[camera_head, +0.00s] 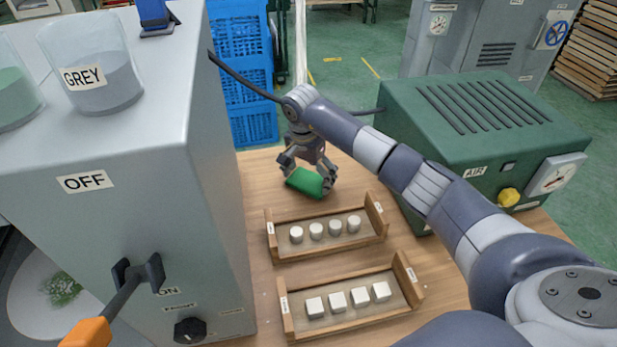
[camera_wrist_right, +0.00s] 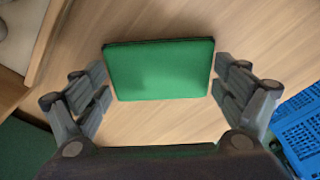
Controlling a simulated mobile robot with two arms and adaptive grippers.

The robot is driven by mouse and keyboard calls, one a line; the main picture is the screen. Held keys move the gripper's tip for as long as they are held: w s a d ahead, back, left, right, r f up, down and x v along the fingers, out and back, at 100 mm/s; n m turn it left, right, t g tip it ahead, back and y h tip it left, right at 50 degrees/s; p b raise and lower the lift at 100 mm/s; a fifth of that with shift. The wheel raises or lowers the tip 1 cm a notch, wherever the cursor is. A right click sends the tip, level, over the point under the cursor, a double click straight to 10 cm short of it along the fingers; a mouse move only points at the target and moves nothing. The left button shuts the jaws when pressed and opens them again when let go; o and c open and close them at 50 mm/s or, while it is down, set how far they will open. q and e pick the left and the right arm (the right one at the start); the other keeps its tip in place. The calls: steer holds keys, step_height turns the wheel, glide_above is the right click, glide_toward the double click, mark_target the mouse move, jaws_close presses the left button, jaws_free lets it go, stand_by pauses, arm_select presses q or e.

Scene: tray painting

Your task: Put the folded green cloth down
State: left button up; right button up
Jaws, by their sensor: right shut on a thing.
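The folded green cloth (camera_head: 306,183) is held by my right gripper (camera_head: 308,175) near the back of the wooden table, behind the two wooden trays. In the right wrist view the green cloth (camera_wrist_right: 160,70) is a flat rectangle between the two fingers of my right gripper (camera_wrist_right: 162,85), which is shut on its two ends. Bare wood shows around the cloth; I cannot tell whether it touches the table. My left gripper does not show in the head view.
A wooden tray (camera_head: 325,254) holds several white cylinders; a nearer tray (camera_head: 355,325) holds several white cubes. A grey cabinet (camera_head: 215,150) with a lever (camera_head: 125,290) stands left, a green AIR box (camera_head: 470,150) right. Blue crates (camera_head: 250,125) are behind the table.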

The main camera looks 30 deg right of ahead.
mark_target(306, 185)
steer(key=shift+f, duration=0.15)
steer(key=o, duration=0.7)
step_height(306, 185, up, 12)
steer(key=a+p, duration=0.1)
steer(key=p, duration=0.7)
steer(key=shift+s+a, duration=0.15)
steer(key=shift+s, duration=0.25)
steer(key=shift+s, duration=0.1)
